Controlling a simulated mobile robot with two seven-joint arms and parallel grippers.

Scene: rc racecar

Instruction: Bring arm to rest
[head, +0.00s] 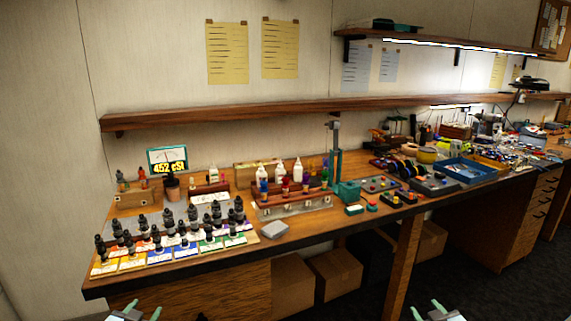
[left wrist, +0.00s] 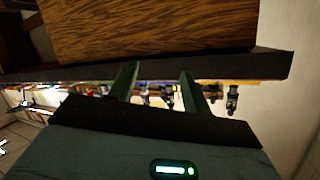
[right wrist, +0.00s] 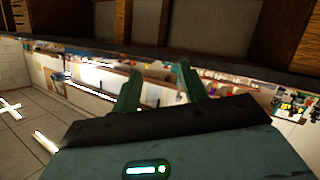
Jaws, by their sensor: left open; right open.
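My left gripper (head: 143,309) shows at the bottom edge of the head view, in front of the bench and below its top. Its two green fingers stand apart with nothing between them, as the left wrist view (left wrist: 158,80) also shows. My right gripper (head: 427,308) shows at the bottom edge further right, over the dark floor in the picture. Its green fingers are apart and empty, also in the right wrist view (right wrist: 160,82). Both grippers are clear of the bench objects. The arms behind the grippers are mostly out of the head view.
A long wooden workbench (head: 330,226) runs along the wall. Cardboard boxes (head: 337,272) stand underneath. Wall shelves (head: 300,106) hang above.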

